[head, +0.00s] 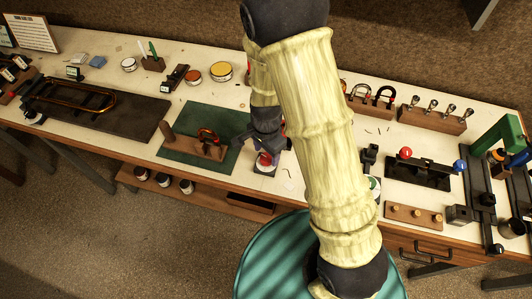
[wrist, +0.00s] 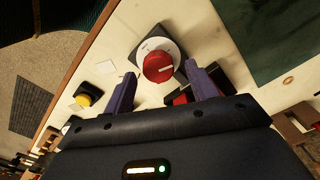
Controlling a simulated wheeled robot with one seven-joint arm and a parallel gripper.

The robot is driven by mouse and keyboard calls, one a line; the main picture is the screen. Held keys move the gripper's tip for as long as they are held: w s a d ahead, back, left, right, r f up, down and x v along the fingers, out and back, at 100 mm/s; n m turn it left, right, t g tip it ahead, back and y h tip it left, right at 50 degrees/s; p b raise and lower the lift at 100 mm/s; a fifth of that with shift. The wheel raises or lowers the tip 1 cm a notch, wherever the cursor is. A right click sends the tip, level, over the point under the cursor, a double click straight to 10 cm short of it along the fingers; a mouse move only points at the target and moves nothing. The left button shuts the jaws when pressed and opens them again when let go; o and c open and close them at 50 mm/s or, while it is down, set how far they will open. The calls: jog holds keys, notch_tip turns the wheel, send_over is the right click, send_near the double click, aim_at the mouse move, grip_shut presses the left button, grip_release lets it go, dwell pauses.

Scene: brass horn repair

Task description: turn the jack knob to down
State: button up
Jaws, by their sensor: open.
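The jack knob (wrist: 158,66) is a red round knob with a pale pointer line, set on a white round dial plate. In the wrist view it sits just beyond and between the fingertips of my gripper (wrist: 158,82). The fingers are spread open, one on each side of the knob, and do not appear to hold it. In the head view the red knob (head: 265,160) is on the bench right of the green mat, under my gripper (head: 258,145), partly hidden by it. Dial markings are too small to read.
A yellow button (wrist: 83,100) on a dark base stands left of the knob in the wrist view. A green mat (head: 225,170) with a wooden block lies left of my gripper. My arm hides part of the bench. A teal stool (head: 265,265) stands in front.

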jog(key=shift+s+f, duration=0.15)
jog(key=shift+f, duration=0.5)
jog(key=c, duration=1)
jog(key=shift+n, duration=0.3)
